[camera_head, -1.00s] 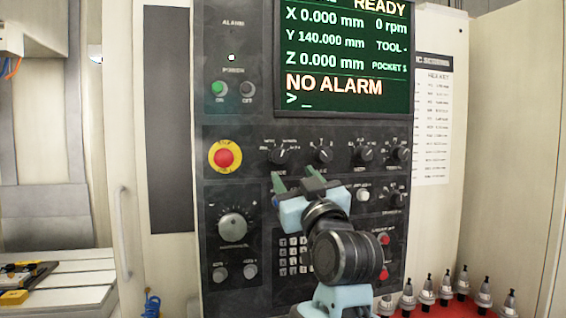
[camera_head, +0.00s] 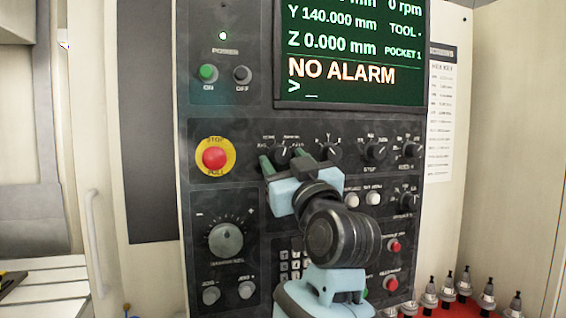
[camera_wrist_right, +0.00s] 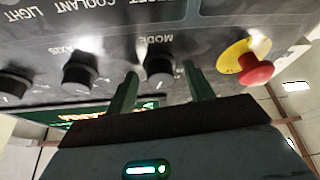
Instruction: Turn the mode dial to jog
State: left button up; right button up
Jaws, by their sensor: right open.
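The mode dial (camera_head: 281,151) is a small black knob in the row right of the red stop button. Part of it is hidden behind my right gripper (camera_head: 283,162). In the right wrist view the dial (camera_wrist_right: 159,67) stands under the word MODE. The two green fingers of my right gripper (camera_wrist_right: 162,84) are open, one on each side of it in the picture. No contact with the dial shows, and I cannot tell how deep the fingertips reach. The dial's pointer and its jog label are too small or hidden to read. My left gripper is not in view.
The red stop button (camera_head: 215,156) with its yellow ring is left of the mode dial. The axis dial (camera_head: 328,152) is just to its right, with more dials beyond. The screen (camera_head: 350,55) above shows NO ALARM.

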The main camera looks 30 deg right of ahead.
jog(key=shift+s, duration=0.1)
jog(key=shift+c, duration=0.7)
jog(key=c, duration=0.8)
jog(key=shift+c, duration=0.2)
jog(key=shift+n, duration=0.6)
jog(key=n, duration=0.1)
jog(key=n+y, duration=0.2)
jog(key=n, duration=0.1)
jog(key=shift+d+r, duration=0.1)
jog(key=shift+d, duration=0.15)
jog(key=n+y, duration=0.1)
jog(key=n, duration=0.2)
jog(key=n+g+y, duration=0.1)
jog(key=n+y, duration=0.1)
jog(key=n, duration=0.1)
jog(key=shift+d+r, duration=0.15)
jog(key=shift+d, duration=0.05)
jog(key=n+g, duration=0.1)
jog(key=n, duration=0.1)
jog(key=n+y, duration=0.1)
jog(key=n, duration=0.1)
jog(key=shift+s+d+r+g, duration=0.1)
jog(key=shift+r+g, duration=0.1)
jog(key=shift+g, duration=0.2)
jog(key=shift+r+n+g, duration=0.15)
jog(key=shift+n+g, duration=0.55)
jog(key=shift+n, duration=1.3)
